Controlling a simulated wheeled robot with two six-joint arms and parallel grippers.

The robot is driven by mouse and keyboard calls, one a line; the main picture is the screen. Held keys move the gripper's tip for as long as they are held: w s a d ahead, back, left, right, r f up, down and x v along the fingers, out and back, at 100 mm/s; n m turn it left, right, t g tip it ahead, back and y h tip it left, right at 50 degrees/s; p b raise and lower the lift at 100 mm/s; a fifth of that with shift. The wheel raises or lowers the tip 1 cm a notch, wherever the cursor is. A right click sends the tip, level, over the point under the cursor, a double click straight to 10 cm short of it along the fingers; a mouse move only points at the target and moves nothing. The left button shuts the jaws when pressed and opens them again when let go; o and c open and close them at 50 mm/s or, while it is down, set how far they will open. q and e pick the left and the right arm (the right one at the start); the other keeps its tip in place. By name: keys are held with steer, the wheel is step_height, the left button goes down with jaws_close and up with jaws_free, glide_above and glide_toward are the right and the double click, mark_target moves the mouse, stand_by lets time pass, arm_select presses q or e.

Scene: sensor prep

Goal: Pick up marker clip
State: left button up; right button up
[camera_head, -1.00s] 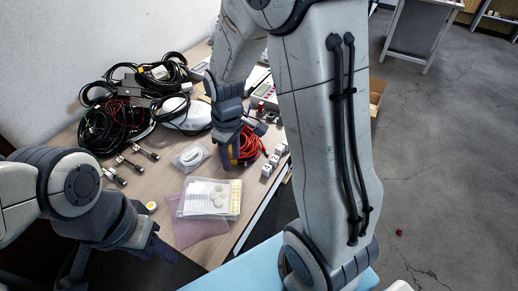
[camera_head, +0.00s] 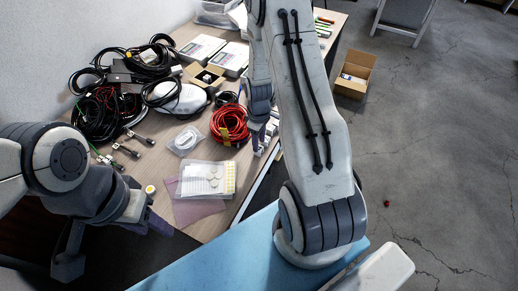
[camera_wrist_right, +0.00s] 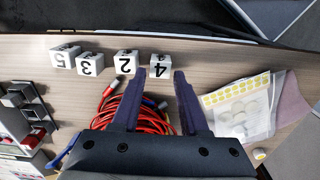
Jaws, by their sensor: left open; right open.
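Several white numbered blocks, which I take to be the marker clips, stand in a row near the table edge in the right wrist view. The clip marked 4 (camera_wrist_right: 160,66) lies just ahead of and between the fingertips of my right gripper (camera_wrist_right: 159,76), which is open and empty. Clip 2 (camera_wrist_right: 126,62) is just left of it; clips 3 (camera_wrist_right: 90,64) and 5 (camera_wrist_right: 65,57) are further left. In the head view, my right gripper (camera_head: 262,131) and arm partly hide the clips. My left gripper (camera_head: 156,222) is open and empty beside the table's near corner.
A coiled red cable (camera_head: 229,125) lies beside my right gripper, and partly beneath it in the wrist view (camera_wrist_right: 118,112). Black cables crowd the table's left. A cardboard box (camera_head: 355,75) stands on the floor.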

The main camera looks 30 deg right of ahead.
steer(key=shift+f, duration=1.35)
jaws_close()
steer(key=shift+r, duration=0.1)
